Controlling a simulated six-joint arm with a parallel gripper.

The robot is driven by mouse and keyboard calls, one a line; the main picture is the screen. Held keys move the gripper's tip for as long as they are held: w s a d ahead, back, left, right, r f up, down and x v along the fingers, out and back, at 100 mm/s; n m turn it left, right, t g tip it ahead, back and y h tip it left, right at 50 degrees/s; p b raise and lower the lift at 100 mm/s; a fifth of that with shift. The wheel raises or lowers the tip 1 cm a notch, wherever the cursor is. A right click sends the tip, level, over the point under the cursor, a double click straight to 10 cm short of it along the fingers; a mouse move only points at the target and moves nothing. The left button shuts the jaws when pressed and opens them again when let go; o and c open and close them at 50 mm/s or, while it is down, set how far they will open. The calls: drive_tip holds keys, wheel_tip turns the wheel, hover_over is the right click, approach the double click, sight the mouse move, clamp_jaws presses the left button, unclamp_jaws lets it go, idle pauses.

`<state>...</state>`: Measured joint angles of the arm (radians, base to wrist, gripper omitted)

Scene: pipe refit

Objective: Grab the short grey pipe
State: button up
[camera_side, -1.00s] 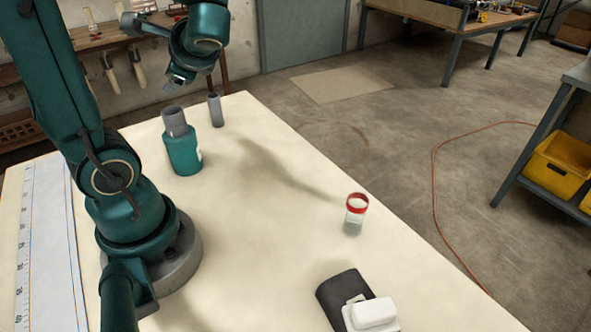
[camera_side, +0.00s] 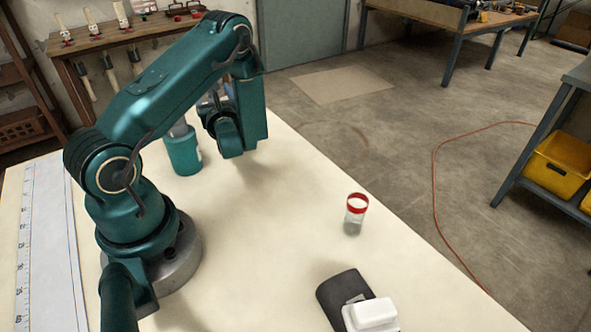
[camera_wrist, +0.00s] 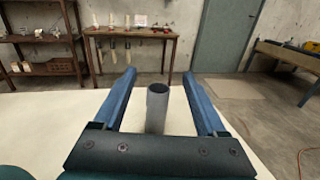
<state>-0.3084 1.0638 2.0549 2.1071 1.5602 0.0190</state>
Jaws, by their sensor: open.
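A short grey pipe (camera_wrist: 157,110) stands upright in the wrist view, its hollow top showing. It lies between the two blue fingers of my gripper (camera_wrist: 159,74), with a gap on each side. My gripper is open, and its dark palm hides the foot of the pipe. In the side view my arm hides the gripper and the place where a free-standing grey pipe stood. Another grey pipe (camera_side: 179,130) sticks up from a teal holder (camera_side: 184,154), its top partly covered by my arm.
A red-rimmed clear jar (camera_side: 356,208) stands near the table's right edge. A dark pad with a white block (camera_side: 373,313) lies at the front. A paper strip with a scale (camera_side: 45,240) lies at the left. The middle of the cream table (camera_side: 270,230) is clear.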

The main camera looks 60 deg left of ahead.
wheel_tip(320, 180, down, 5)
drive_tip(key=shift+r, duration=0.1)
drive_tip(key=shift+x, duration=2.55)
clamp_jaws()
